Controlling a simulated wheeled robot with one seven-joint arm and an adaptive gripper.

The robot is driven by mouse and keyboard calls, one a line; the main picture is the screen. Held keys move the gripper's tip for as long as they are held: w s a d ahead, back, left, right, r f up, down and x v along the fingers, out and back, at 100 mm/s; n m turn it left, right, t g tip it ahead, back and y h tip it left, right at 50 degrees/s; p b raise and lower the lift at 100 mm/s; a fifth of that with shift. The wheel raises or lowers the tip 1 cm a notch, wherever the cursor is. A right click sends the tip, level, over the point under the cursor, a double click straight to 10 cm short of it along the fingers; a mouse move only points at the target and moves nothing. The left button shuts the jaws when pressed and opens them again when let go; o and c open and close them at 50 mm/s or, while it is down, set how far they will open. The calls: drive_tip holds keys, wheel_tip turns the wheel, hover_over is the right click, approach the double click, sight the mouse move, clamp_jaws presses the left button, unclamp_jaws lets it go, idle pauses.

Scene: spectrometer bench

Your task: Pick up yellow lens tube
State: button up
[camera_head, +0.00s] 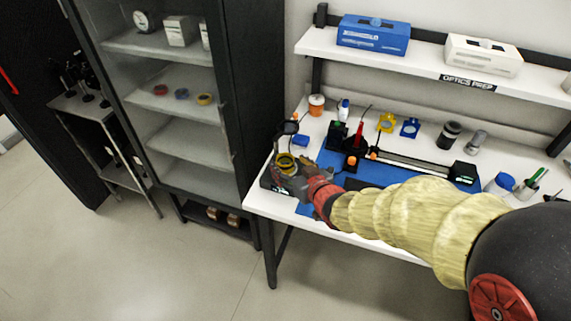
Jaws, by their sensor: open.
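A small yellow ring-shaped piece with a dark middle, possibly the yellow lens tube (285,160), shows at the left end of the white bench. My arm reaches in from the right, and my gripper (277,177) is beside this piece at the bench's left edge. The gripper is open. Its fingers are small and partly merge with the dark things around them, so I cannot tell whether they touch the piece or stand around it. My wrist hides part of the bench there.
The white bench (258,199) carries a blue mat (381,172), a dark rail (412,163), a yellow mount (386,122), a blue mount (410,128) and an orange-white jar (316,104). A glass cabinet (187,145) stands close on the left. A shelf (410,62) hangs above.

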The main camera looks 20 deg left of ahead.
sight(282, 157)
drive_tip(key=x, duration=0.1)
drive_tip(key=b+x, duration=0.1)
drive_tip(key=x, duration=0.1)
drive_tip(key=b+x, duration=0.1)
drive_tip(key=shift+w+d+f, duration=0.2)
drive_tip(key=shift+w+f, duration=0.1)
drive_tip(key=shift+f, duration=0.2)
drive_tip(key=shift+w+a, duration=0.3)
drive_tip(key=shift+w, duration=0.1)
drive_tip(key=c, duration=0.3)
drive_tip(key=c, duration=1.1)
drive_tip(key=shift+c, duration=0.3)
